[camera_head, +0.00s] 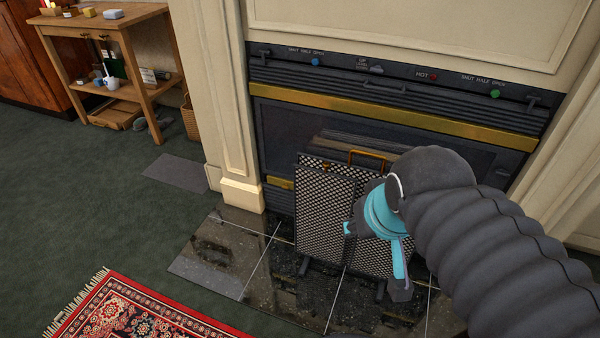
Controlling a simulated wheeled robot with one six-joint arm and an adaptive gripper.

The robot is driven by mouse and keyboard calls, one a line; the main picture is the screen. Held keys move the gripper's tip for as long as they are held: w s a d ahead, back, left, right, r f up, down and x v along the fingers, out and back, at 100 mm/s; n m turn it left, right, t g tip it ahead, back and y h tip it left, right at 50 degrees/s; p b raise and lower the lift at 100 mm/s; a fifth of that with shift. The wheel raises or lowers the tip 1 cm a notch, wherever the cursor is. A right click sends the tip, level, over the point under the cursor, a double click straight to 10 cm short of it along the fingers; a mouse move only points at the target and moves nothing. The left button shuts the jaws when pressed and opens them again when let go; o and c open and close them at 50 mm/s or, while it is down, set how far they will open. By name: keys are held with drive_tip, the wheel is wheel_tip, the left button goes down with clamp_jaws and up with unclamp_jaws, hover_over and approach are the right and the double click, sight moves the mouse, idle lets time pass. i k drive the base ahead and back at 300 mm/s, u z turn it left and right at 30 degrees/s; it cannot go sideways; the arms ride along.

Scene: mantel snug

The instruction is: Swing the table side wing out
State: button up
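A fire screen of light mesh in a dark frame stands on the dark hearth, with an orange-brown handle (367,155) on top. The screen's left wing (324,200), on the side of the side table, lies folded across the front of the main panel (366,262). My gripper (375,258), teal and dark grey, is in front of the screen near the wing's right edge. Its fingers look spread apart, with nothing seen held between them. I cannot tell whether a finger touches the wing. My gripper and arm hide the right part of the screen.
The fireplace (400,110) with its brass bar is right behind the screen. A cream pilaster (240,150) stands left of it. The tiled hearth (235,245) is clear left of the screen. A patterned rug (130,315) lies in front. A wooden side table (125,60) stands far left.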

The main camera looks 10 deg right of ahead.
sight(324, 199)
drive_tip(key=z, duration=1.25)
drive_tip(key=k, duration=0.85)
drive_tip(key=u, duration=0.35)
